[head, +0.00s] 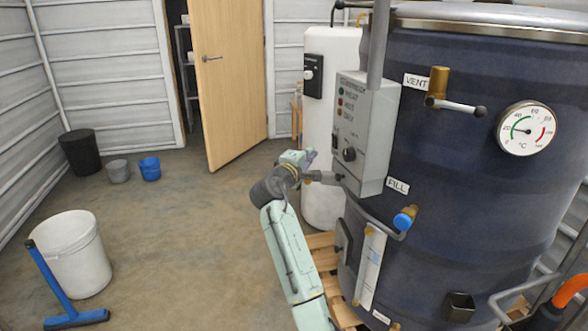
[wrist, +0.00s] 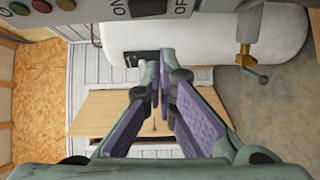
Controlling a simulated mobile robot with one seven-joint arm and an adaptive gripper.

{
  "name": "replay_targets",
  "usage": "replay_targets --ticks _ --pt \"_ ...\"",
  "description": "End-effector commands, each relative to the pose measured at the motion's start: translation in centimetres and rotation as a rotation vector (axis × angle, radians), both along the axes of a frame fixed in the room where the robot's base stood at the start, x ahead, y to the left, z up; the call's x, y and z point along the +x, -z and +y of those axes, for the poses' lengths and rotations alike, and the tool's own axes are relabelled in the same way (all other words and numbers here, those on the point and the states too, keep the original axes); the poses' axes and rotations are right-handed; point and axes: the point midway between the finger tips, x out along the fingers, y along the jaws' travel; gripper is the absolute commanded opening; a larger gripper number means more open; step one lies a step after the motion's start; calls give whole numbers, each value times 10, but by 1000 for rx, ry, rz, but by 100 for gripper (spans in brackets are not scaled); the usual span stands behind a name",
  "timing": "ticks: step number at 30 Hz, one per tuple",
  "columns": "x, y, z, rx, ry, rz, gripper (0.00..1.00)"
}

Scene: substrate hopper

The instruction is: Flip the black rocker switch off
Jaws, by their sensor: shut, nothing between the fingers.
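The grey control box (head: 364,130) is fixed to the side of the dark tank. The black rocker switch (head: 335,141) is a small dark patch low on its face, left of a round black knob (head: 349,154). In the wrist view the rocker (wrist: 149,8) sits at the top edge between the ON and OFF labels, partly cut off; which side is pressed I cannot tell. My gripper (head: 309,158) is just left of the box's lower part. In the wrist view its purple-padded fingers (wrist: 158,72) are together, empty, and appear apart from the switch.
The dark tank (head: 450,200) carries a brass vent valve (head: 438,85), a thermometer dial (head: 527,128) and a blue-capped fill valve (head: 405,219). A white cylinder (head: 325,190) stands behind the box. Pallet boards (head: 322,241) lie below. Open floor (head: 190,235) lies to the left.

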Motion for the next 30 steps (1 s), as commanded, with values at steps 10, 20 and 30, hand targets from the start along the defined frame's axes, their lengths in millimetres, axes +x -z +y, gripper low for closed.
replay_targets --ticks 10,20,30 --pt "-60 8 23 0 0 1 0" --pt "-70 8 26 0 2 2 0" --pt "-77 -8 69 58 -104 -57 0"
